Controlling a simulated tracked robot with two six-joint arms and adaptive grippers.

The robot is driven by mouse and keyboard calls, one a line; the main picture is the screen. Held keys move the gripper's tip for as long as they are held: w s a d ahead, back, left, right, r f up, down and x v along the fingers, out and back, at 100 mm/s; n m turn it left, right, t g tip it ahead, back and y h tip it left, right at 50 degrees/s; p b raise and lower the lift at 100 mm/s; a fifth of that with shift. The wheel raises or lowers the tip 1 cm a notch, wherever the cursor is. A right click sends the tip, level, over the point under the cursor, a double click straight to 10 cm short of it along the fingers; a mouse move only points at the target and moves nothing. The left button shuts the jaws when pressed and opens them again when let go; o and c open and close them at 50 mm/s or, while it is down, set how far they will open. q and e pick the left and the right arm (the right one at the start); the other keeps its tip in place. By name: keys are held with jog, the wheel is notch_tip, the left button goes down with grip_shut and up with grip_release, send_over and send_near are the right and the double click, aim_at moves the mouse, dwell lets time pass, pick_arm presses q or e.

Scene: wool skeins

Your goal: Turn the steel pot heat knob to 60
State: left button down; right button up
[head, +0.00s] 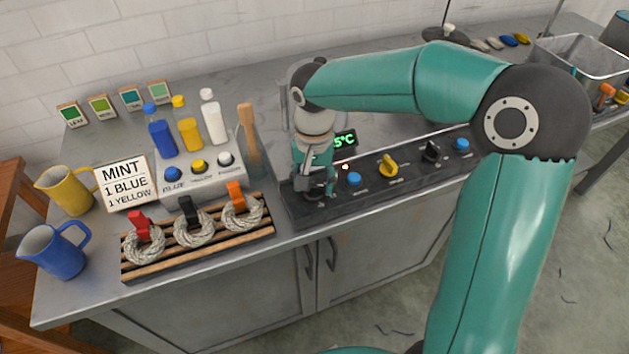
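The dark control panel (372,186) lies along the counter's front edge. It carries a blue button (354,179), a yellow knob (389,167), a black knob (432,151) and another blue button (461,144). A green display (345,140) shows "5°C", its left part hidden by my gripper. My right gripper (316,192) points down over the panel's left end. Its fingers are low around something dark there, and I cannot tell whether they are closed on a knob. The steel pot cannot be made out behind my arm. My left gripper is not in view.
A wooden rack (197,258) with several rope skeins stands left of the panel. A metal basin (583,58) is at far right.

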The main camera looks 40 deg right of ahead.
aim_at(314, 184)
jog(key=shift+o, duration=0.8)
notch_tip(314, 184, up, 12)
jog(key=shift+f, duration=0.15)
dwell(0.4)
